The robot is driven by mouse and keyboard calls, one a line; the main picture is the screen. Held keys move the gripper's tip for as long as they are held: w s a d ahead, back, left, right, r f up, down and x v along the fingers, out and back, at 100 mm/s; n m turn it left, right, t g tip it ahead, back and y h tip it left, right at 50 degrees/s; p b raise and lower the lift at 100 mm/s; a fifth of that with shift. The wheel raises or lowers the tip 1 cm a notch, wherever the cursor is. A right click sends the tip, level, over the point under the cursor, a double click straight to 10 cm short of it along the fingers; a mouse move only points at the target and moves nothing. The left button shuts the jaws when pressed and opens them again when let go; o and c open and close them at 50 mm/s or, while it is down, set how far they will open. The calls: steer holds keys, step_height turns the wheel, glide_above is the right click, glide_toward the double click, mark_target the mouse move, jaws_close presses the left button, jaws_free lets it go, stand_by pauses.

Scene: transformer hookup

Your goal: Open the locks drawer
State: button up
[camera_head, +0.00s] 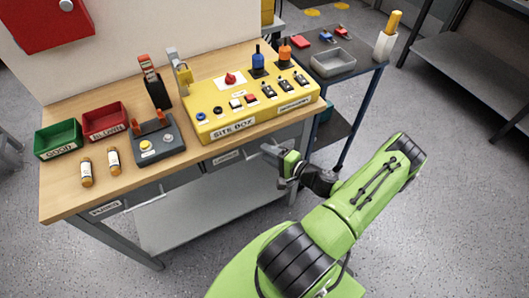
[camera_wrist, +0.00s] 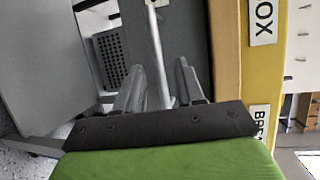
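The locks drawer is a grey front under the tabletop, with a small label (camera_head: 228,155) too small to read surely. It looks closed in the head view. In the wrist view a grey drawer front (camera_wrist: 185,35) fills the upper middle, with a pale metal bar handle (camera_wrist: 155,45) running along it. My gripper (camera_head: 273,157) is at the bench's front edge, right of the label. In the wrist view my gripper (camera_wrist: 159,72) is open, its fingers on either side of the handle, with visible gaps. Whether the fingertips reach past the bar cannot be told.
The yellow site box (camera_head: 208,128) stands on the wooden tabletop (camera_head: 65,208) above the drawer. Another drawer (camera_head: 105,209) is at the left. A lower grey shelf (camera_head: 190,215) lies below. A side table (camera_head: 355,75) stands at the right. The floor in front is clear.

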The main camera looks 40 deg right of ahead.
steer(key=shift+x, duration=1.15)
jaws_close()
steer(key=shift+s, duration=0.1)
